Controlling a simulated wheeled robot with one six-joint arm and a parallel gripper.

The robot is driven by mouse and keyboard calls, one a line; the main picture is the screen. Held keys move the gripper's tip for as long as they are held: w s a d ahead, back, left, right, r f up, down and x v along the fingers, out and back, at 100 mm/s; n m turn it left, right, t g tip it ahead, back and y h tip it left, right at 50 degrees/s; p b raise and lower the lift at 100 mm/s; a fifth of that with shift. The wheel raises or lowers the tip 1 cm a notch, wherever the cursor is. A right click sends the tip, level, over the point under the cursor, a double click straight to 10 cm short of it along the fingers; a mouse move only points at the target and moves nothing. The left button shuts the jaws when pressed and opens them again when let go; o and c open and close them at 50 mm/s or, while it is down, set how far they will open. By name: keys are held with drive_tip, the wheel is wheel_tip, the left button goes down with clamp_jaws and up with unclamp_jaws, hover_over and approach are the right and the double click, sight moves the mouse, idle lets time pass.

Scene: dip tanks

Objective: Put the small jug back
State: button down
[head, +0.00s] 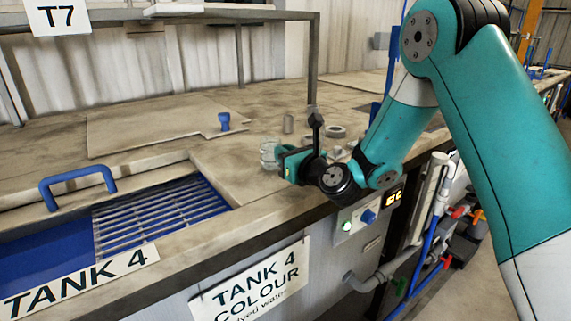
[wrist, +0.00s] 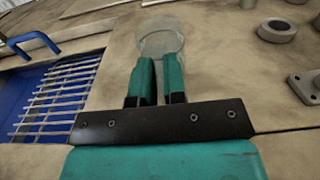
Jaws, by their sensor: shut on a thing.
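The small jug (head: 269,153) is clear and see-through, and stands upright at the end of my gripper (head: 284,160), just right of the tank opening. In the wrist view the jug (wrist: 161,38) shows beyond the two teal fingers of my gripper (wrist: 159,78). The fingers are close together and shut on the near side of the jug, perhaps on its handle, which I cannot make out. I cannot tell whether the jug's base touches the worktop or hangs just above it.
Tank 4 (head: 30,250) has a blue inside, a slatted grid (head: 155,212) and a blue handle (head: 78,186) left of the jug. A lid board with a blue knob (head: 224,120) lies behind. A grey ring (wrist: 277,30) and metal fittings lie to the right.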

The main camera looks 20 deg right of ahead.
drive_tip(key=shift+f, duration=0.35)
drive_tip(key=shift+f, duration=0.15)
drive_tip(key=c, duration=1.2)
unclamp_jaws()
drive_tip(key=shift+r, duration=0.3)
drive_tip(key=shift+b+v, duration=5.2)
drive_tip(key=shift+v, duration=0.8)
